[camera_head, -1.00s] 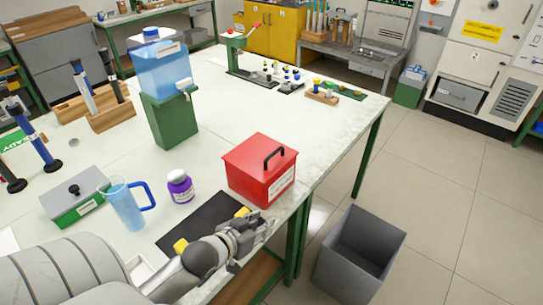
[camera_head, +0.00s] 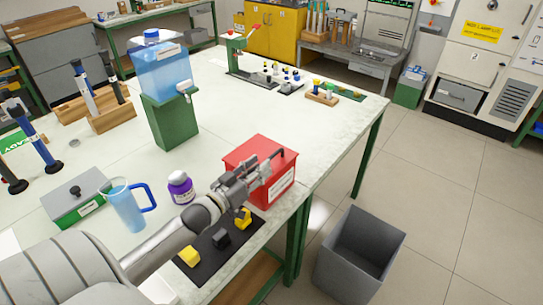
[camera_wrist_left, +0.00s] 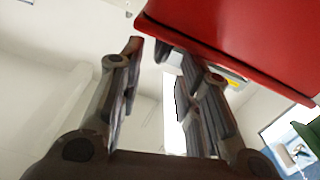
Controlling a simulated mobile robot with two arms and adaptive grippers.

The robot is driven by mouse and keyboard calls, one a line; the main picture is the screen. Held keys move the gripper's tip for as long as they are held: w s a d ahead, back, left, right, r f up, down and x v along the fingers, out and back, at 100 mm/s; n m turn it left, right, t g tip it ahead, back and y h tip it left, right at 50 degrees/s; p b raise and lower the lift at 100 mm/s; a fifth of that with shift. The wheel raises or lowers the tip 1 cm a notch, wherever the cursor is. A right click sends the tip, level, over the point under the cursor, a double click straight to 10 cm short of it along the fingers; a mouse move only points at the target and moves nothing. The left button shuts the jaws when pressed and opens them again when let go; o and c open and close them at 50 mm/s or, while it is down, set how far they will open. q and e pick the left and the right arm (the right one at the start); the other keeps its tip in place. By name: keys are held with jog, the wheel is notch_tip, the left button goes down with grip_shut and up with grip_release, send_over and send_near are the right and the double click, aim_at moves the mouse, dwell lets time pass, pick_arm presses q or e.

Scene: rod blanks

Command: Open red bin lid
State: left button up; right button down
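The red bin (camera_head: 262,147) stands on the white bench near its right front edge, with a white label on its front side. Its lid appears closed, and its dark handle (camera_head: 291,153) is partly hidden behind my gripper. My left gripper (camera_head: 271,170) is over the bin's left and front side, close to the handle; I cannot tell whether it touches. In the left wrist view its two fingers (camera_wrist_left: 163,62) are apart with nothing between them, and the red bin (camera_wrist_left: 245,40) fills the upper right. My right gripper is not in view.
A black mat (camera_head: 217,251) with yellow and black blocks lies under my left arm. A purple-labelled jar (camera_head: 180,188), a blue jug (camera_head: 128,207) and a green box (camera_head: 77,199) stand left. A grey waste bin (camera_head: 352,268) stands on the floor.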

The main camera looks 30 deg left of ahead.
aim_at(272, 156)
pick_arm(q)
jog(key=shift+w+d+p, duration=0.15)
jog(key=shift+w+p, duration=0.05)
jog(key=shift+w, duration=1.35)
jog(key=shift+w+d+p, duration=0.1)
jog(key=shift+w+p, duration=0.05)
jog(key=shift+w, duration=1.4)
grip_shut()
